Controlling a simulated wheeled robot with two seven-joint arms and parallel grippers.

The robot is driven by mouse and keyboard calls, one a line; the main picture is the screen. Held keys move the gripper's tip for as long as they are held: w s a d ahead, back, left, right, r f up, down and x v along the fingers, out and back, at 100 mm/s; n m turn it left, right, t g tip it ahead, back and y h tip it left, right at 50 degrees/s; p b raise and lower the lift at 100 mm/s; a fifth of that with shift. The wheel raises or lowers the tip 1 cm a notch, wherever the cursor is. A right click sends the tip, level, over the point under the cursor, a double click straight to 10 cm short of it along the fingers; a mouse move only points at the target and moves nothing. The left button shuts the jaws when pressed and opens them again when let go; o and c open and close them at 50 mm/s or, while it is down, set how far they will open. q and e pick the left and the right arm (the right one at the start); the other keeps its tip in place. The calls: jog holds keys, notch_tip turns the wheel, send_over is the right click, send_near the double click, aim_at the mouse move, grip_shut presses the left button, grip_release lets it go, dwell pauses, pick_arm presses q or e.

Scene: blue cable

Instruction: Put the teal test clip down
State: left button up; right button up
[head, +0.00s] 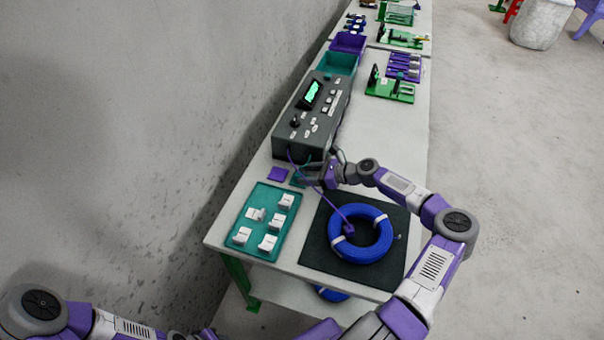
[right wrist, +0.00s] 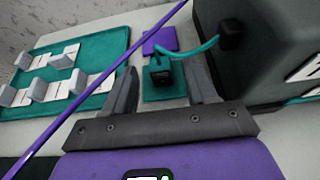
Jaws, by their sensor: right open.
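The teal test clip (right wrist: 160,75) is a small dark block with a teal top. It sits on a teal square pad (right wrist: 163,93), with its teal lead (right wrist: 195,50) curving to the grey tester. My right gripper (right wrist: 163,82) is open, with one finger on each side of the clip and a gap to both. My left gripper is out of view; only part of that arm shows at the bottom left.
A purple pad (head: 278,174) lies beside the teal one. A purple lead (head: 318,190) runs to a purple clip (head: 348,229) at the blue cable coil (head: 375,240) on a black mat (head: 318,250). A teal tray (head: 248,238) holds several white pieces. A wall borders the bench's left.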

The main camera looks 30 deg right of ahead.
jog(key=p+v, duration=0.1)
jog(key=v, duration=0.8)
jog(key=shift+s+d+r, duration=0.1)
jog(key=shift+p, duration=0.35)
